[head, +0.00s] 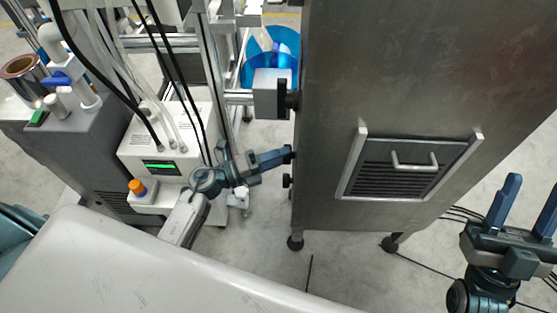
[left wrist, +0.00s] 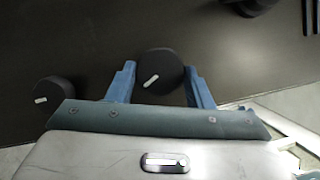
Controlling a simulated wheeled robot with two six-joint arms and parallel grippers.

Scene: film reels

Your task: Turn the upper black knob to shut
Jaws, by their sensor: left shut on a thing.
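The upper black knob (left wrist: 160,72) is round with a white mark that lies slanted in the left wrist view. It sits on the side of a dark metal cabinet (head: 420,80). My left gripper (head: 288,155) reaches it from the left in the head view, its blue fingers on both sides of the knob, shut on it. In the head view the fingers mostly hide this knob. A second black knob (left wrist: 53,92) is free, its white mark near level; in the head view it shows lower down (head: 287,181). My right gripper (head: 525,207) is open and empty at the right.
A grey box with a black part (head: 272,94) juts out beside the cabinet above my left gripper. A white machine with a green display (head: 160,167), hoses and a blue bin (head: 256,72) stand to the left. Bare floor lies before the cabinet, with black cables.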

